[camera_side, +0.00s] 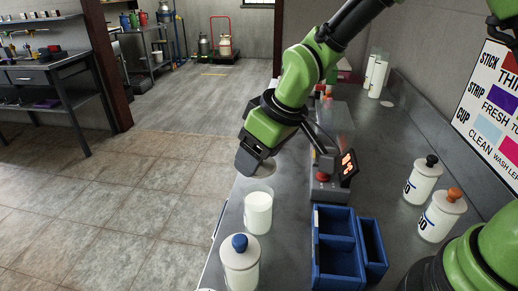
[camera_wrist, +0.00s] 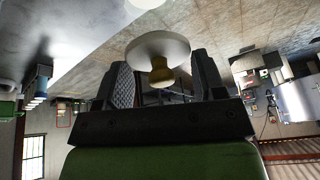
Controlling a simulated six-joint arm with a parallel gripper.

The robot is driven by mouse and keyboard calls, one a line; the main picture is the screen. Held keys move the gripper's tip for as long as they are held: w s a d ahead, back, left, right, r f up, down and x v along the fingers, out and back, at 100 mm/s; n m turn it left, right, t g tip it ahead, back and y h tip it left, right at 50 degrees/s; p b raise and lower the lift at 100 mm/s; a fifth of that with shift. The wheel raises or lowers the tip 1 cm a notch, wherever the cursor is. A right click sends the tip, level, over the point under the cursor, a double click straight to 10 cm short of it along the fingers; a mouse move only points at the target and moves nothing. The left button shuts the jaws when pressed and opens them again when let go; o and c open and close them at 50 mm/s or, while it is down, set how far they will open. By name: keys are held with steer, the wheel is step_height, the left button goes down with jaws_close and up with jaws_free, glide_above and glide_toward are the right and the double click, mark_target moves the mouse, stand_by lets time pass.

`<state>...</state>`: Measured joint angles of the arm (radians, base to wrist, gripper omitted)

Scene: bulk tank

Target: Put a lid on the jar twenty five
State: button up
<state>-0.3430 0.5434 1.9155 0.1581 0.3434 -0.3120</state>
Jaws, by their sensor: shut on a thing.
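My gripper (camera_side: 255,150) is shut on a white lid (camera_wrist: 158,47) with a yellowish knob, seen between the two fingers in the wrist view. In the side view the lid (camera_side: 254,165) hangs, tilted, above an open jar (camera_side: 258,212) of white liquid, apart from its rim as far as I can tell. No number shows on this jar. A jar with a blue-knobbed lid (camera_side: 240,262) stands in front of it. Two lidded jars stand at the right, one with a black knob (camera_side: 421,182) and one with an orange knob (camera_side: 439,216); their labels are only partly legible.
A blue divided bin (camera_side: 338,268) stands right of the open jar. A device with a lit red display (camera_side: 348,165) and red knob stands close beside my gripper. White cylinders (camera_side: 376,76) stand at the back. The bench's left edge is near the open jar.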

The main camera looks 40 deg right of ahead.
step_height(320, 180, down, 6)
stand_by(0.9)
steer(key=shift+f, duration=0.1)
steer(key=o, duration=1)
steer(key=shift+c, duration=0.2)
steer(key=v, duration=1)
